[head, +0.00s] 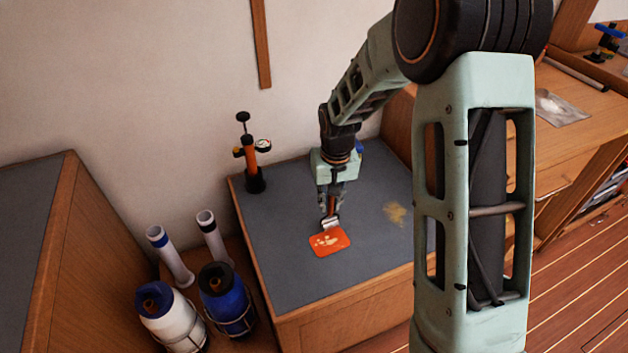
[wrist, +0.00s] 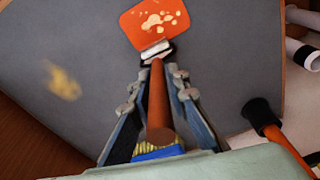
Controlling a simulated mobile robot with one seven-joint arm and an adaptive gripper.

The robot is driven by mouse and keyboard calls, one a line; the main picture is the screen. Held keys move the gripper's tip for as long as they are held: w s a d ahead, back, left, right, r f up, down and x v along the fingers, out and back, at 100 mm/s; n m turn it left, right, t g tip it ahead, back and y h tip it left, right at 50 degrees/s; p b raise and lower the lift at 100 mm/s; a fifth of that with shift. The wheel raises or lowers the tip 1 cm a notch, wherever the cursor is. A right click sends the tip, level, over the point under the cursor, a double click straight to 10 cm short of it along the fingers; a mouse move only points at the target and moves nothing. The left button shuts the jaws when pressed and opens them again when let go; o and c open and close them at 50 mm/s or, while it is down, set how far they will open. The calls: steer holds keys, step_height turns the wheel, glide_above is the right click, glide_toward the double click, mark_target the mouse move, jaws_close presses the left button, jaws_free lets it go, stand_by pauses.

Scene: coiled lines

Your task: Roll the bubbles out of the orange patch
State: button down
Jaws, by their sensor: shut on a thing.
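The orange patch (head: 331,245) lies flat on the grey top of the bench, with several pale blotches on it. In the wrist view the patch (wrist: 162,22) is at the top, with the blotches near its middle. My gripper (head: 329,208) is above the bench at the patch's far edge. In the wrist view my gripper (wrist: 155,88) is shut on the handle of a small roller (wrist: 155,51). The handle is reddish-brown and the roller head is silvery. The roller head is at the patch's edge nearest the gripper; whether it presses on the patch I cannot tell.
A pump with a gauge (head: 252,160) stands at the bench's back left corner. A tan stain (head: 395,213) marks the grey top (head: 290,270) right of the patch. White and blue containers (head: 226,297) and two tubes stand left of the bench. The top around the patch is clear.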

steer(key=shift+s+r+p, duration=0.1)
steer(key=shift+r+p, duration=2.25)
steer(key=shift+r, duration=1.3)
